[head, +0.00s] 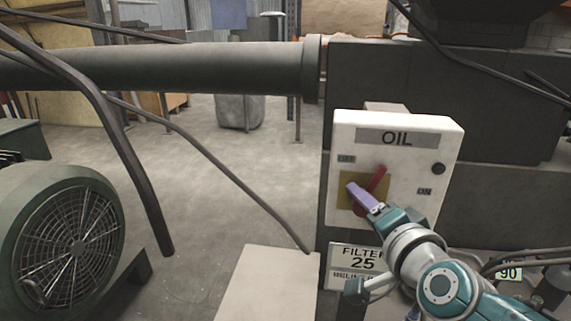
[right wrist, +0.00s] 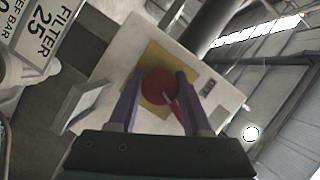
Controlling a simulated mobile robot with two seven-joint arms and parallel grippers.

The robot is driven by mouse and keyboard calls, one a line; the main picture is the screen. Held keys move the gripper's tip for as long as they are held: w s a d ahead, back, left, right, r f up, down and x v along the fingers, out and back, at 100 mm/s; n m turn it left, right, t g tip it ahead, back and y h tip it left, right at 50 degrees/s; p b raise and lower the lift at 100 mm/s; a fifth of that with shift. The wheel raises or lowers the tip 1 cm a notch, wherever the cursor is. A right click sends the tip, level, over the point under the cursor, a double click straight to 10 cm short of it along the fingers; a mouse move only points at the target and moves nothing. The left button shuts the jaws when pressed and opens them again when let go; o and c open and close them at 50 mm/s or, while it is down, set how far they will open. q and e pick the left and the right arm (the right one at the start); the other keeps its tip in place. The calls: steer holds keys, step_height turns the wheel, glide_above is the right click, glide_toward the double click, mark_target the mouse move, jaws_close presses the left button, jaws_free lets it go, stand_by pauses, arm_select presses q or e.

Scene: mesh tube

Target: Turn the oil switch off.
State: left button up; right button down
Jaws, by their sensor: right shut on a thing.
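The white switch box (head: 405,160) with the label OIL (head: 397,138) is at centre right in the head view. Its red switch handle (head: 379,178) stands on a yellow plate (head: 346,196), its visible upper end leaning right. A small label at its upper left seems to read OFF; ON is at lower right. My right gripper (head: 360,192), with purple fingers, reaches the handle from the lower right. In the right wrist view the fingers lie on both sides of the red switch (right wrist: 157,87) and are shut on it, partly hiding the handle. My left gripper is out of view.
A FILTER 25 sign (head: 358,262) is just below the box. A thick pipe (head: 200,68) crosses the upper left, and a green fan motor (head: 70,240) stands at left. Cables hang in between.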

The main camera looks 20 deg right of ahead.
steer(key=n+g+p, duration=0.1)
steer(key=n+p, duration=0.1)
steer(key=p, duration=0.1)
steer(key=shift+r+h, duration=0.2)
steer(key=shift+h, duration=0.2)
steer(key=shift+f+n+p, duration=0.1)
steer(key=shift+n+p, duration=0.3)
steer(key=shift+n, duration=0.1)
steer(key=shift+g, duration=0.3)
steer(key=shift+c, duration=1.7)
jaws_free()
steer(key=shift+f, duration=0.1)
